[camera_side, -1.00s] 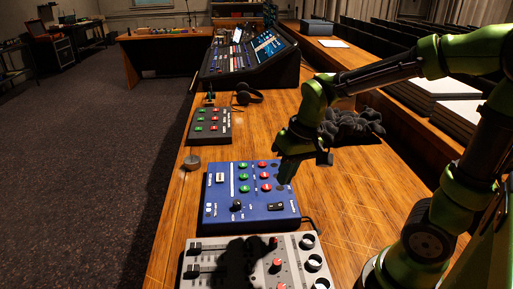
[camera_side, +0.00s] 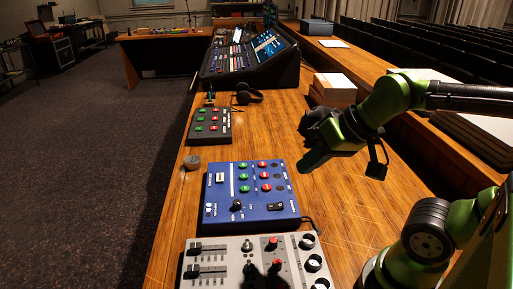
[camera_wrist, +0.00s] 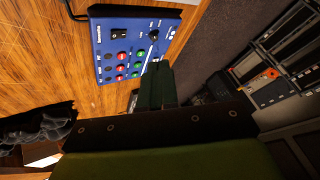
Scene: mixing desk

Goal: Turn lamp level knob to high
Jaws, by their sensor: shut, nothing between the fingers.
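A blue control box (camera_side: 246,220) lies on the wooden desk, and it also shows in the wrist view (camera_wrist: 101,62). Its black round knob (camera_side: 236,205) with a pale pointer sits near the front edge. The knob also shows in the wrist view (camera_wrist: 153,34). Labels are too small to read, so I cannot confirm that this is the lamp level knob. My gripper (camera_side: 306,166) is shut and empty, above the desk to the right of the box, apart from the knob. Its dark fingers show in the wrist view (camera_wrist: 157,85).
The box also carries red and green buttons and a black rocker switch (camera_side: 276,206). A grey mixer (camera_side: 215,256) lies in front, partly covered by a dark shape. A small button box (camera_side: 210,126), headphones (camera_side: 246,93) and a large console (camera_side: 245,55) stand behind.

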